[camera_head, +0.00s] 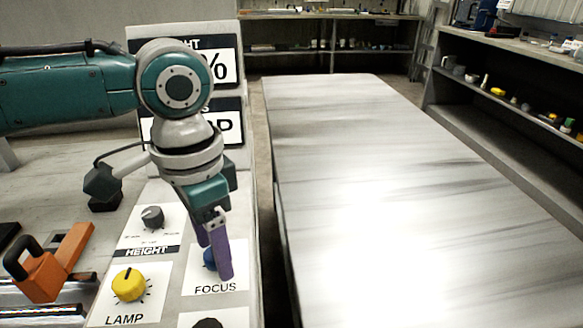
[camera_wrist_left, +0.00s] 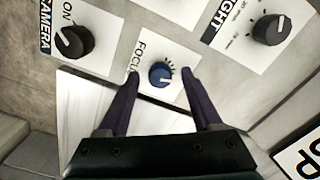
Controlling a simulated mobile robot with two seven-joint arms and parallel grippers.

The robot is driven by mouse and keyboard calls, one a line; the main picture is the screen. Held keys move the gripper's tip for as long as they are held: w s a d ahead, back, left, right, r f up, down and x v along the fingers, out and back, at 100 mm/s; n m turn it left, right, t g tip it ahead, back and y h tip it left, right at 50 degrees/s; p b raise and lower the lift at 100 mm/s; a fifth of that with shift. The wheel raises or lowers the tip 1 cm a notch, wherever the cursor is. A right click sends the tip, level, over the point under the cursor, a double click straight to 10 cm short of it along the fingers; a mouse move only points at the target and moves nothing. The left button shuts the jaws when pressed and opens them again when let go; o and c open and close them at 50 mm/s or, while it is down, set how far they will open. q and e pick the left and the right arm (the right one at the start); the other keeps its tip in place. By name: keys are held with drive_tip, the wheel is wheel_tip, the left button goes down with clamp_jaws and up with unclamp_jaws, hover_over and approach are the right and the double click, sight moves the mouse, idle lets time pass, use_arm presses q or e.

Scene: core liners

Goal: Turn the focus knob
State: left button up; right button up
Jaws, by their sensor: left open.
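The focus knob is a blue dial (camera_wrist_left: 160,74) on a white plate (camera_wrist_left: 150,53) marked FOCUS. In the head view the blue focus knob (camera_head: 209,260) is partly hidden behind my left gripper's purple fingers. My left gripper (camera_head: 218,270) points down at the panel over the FOCUS plate (camera_head: 232,272). In the left wrist view the open left gripper (camera_wrist_left: 160,78) has one finger on each side of the knob. A gap shows on both sides of it, and nothing is held. How far the fingertips are above the panel is hard to tell. My right gripper is not in view.
Beside the focus knob are a yellow LAMP knob (camera_head: 129,285), a grey HEIGHT knob (camera_head: 152,217) and a black camera knob (camera_wrist_left: 74,42). Display signs (camera_head: 225,60) stand behind. An orange clamp-like part (camera_head: 52,262) lies left. A large pale table (camera_head: 400,180) is clear at right.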

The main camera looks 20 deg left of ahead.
use_arm(q)
drive_tip(key=shift+r, duration=0.1)
wheel_tip(320, 180, up, 10)
drive_tip(key=p, duration=0.2)
drive_tip(key=shift+d, duration=0.1)
idle(0.5)
